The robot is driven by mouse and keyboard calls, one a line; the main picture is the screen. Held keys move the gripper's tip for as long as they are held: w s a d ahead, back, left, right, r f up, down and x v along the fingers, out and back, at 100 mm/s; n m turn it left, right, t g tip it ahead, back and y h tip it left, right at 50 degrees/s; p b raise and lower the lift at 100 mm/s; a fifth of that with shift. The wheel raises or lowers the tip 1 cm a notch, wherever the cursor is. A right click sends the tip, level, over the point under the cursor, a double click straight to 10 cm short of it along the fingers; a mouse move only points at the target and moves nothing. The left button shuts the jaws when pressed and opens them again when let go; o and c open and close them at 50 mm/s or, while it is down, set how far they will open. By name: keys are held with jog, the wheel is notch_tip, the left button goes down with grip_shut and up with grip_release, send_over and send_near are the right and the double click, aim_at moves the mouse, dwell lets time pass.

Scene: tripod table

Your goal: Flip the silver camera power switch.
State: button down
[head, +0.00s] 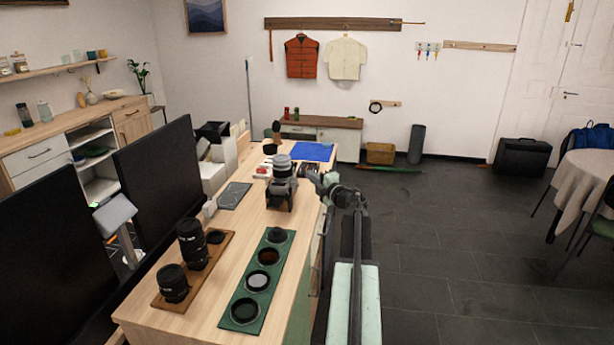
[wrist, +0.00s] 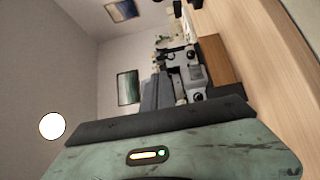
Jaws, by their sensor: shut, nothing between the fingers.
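The silver camera (head: 281,188) stands on the wooden table in the head view, with a large silver and black lens part rising from it. Its power switch is too small to make out. My gripper (head: 311,173) is at the end of my dark arm, just right of the camera near the table's right edge. It looks shut and holds nothing I can see. I cannot tell from this angle whether it touches the camera. The wrist view does not clearly show the fingertips or the switch.
A green tray (head: 239,310) with several round filters and a brown board with black lenses (head: 192,243) lie in front of the camera. Dark monitors (head: 160,180) stand along the left. A blue mat (head: 313,151) lies behind. Open floor (head: 450,230) is on the right.

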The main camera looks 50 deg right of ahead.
aim_at(296, 165)
jog(key=x, duration=0.8)
jog(key=shift+w, duration=0.1)
